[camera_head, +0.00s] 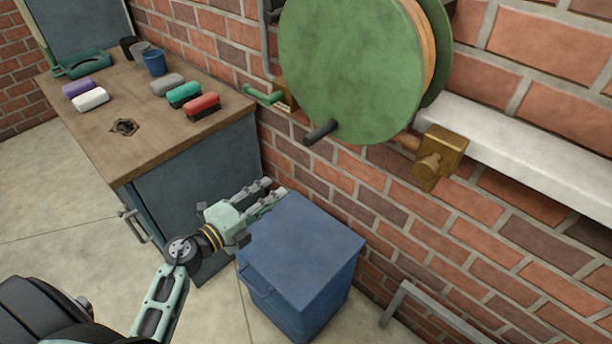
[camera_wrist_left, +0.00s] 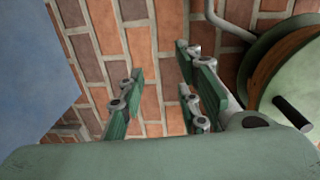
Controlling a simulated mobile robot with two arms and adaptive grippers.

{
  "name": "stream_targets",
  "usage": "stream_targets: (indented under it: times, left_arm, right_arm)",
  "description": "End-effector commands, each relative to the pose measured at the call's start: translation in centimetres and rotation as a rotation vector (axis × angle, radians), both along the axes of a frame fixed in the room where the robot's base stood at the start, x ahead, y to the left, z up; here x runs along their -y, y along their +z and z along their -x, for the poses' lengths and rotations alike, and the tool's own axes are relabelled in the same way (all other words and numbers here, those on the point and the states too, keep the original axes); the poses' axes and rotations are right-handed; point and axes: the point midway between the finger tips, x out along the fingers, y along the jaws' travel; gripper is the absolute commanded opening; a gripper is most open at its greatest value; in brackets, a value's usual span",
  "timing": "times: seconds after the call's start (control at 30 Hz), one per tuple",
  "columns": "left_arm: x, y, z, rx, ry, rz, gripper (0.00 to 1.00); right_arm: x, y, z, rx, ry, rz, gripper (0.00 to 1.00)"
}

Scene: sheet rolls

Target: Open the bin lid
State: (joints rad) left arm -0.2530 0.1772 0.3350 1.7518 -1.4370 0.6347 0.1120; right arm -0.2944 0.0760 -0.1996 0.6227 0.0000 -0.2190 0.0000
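The blue bin (camera_head: 290,300) stands on the floor against the brick wall. Its flat lid (camera_head: 305,240) lies shut on top, and a handle shows on the bin's front side. My left gripper (camera_head: 274,188) is at the lid's back left edge, with its fingers pointing toward the wall. In the left wrist view, my left gripper (camera_wrist_left: 158,95) has its fingers apart, with only brick wall seen between them. The blue lid (camera_wrist_left: 35,65) fills the left side of that view, beside the fingers. I cannot tell whether they touch it. My right gripper is out of view.
A workbench (camera_head: 150,160) with brushes and cups stands left of the bin, close to my left arm. A large green hose reel (camera_head: 350,70) hangs on the wall above. A brass valve (camera_head: 435,160) and a low grey rail (camera_head: 430,310) are at the right.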

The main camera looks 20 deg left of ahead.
Motion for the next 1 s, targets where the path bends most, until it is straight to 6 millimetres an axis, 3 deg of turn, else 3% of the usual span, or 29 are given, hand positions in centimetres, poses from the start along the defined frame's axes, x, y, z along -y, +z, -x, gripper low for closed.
stream_targets:
  times: [0.17,0.6,1.0]
  left_arm:
    - [-0.4,0.2,-0.3,0.004,0.004,-0.027,0.31]
    - [1.7,-0.3,-6.2,0.005,0.004,-0.025,0.31]
    - [1.9,-0.3,-6.9,0.002,0.004,-0.025,0.28]
  right_arm:
    - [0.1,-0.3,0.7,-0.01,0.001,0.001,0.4]
    - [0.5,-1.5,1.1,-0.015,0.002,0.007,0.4]
    - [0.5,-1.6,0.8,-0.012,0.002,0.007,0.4]
